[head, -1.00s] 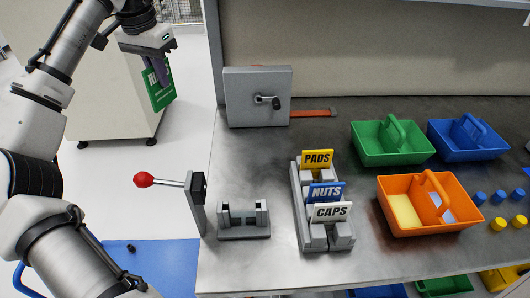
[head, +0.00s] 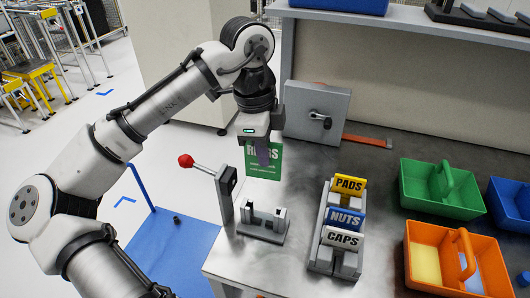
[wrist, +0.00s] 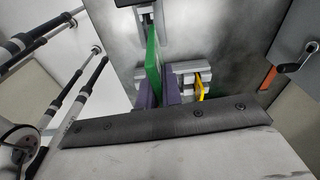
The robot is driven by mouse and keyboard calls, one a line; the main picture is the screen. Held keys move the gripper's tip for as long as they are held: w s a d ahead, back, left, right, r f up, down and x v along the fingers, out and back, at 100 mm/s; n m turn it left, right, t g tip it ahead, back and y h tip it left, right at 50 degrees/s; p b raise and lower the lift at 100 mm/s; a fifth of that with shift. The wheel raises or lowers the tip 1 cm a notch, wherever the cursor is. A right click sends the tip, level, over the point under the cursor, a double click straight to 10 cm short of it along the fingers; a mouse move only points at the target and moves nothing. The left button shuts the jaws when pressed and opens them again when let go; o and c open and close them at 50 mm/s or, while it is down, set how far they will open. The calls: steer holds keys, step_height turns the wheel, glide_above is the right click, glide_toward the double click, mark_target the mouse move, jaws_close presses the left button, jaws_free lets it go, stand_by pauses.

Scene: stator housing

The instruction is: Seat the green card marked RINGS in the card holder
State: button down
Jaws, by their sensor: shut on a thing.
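My gripper (head: 262,152) is shut on the green RINGS card (head: 262,172), with purple fingers covering the middle of its lettering. The card hangs upright in the air, above and behind the small grey holder in the head view. That holder (head: 250,231) has two uprights and stands empty near the bench's left edge. In the wrist view, the green card (wrist: 153,58) appears edge-on between the fingers (wrist: 160,93). A grey rack (head: 317,258) to the right holds the yellow PADS card (head: 350,184), blue NUTS card (head: 345,220) and white CAPS card (head: 342,239).
A lever with a red knob (head: 186,160) stands left of the small holder. A grey box with a handle (head: 300,105) is behind, close to my gripper. Green (head: 415,190) and orange (head: 420,265) bins stand at the right.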

steer(key=shift+s+f+m, duration=0.3)
steer(key=shift+s+m, duration=0.2)
steer(key=shift+s, duration=0.4)
steer(key=shift+r+p, duration=0.1)
steer(key=shift+p, duration=0.3)
step_height(320, 180, down, 6)
steer(key=b, duration=0.3)
steer(key=shift+f+b, duration=0.25)
steer(key=shift+b, duration=0.05)
steer(key=shift+f, duration=0.4)
steer(key=shift+f+b, duration=2.05)
steer(key=shift+f, duration=0.9)
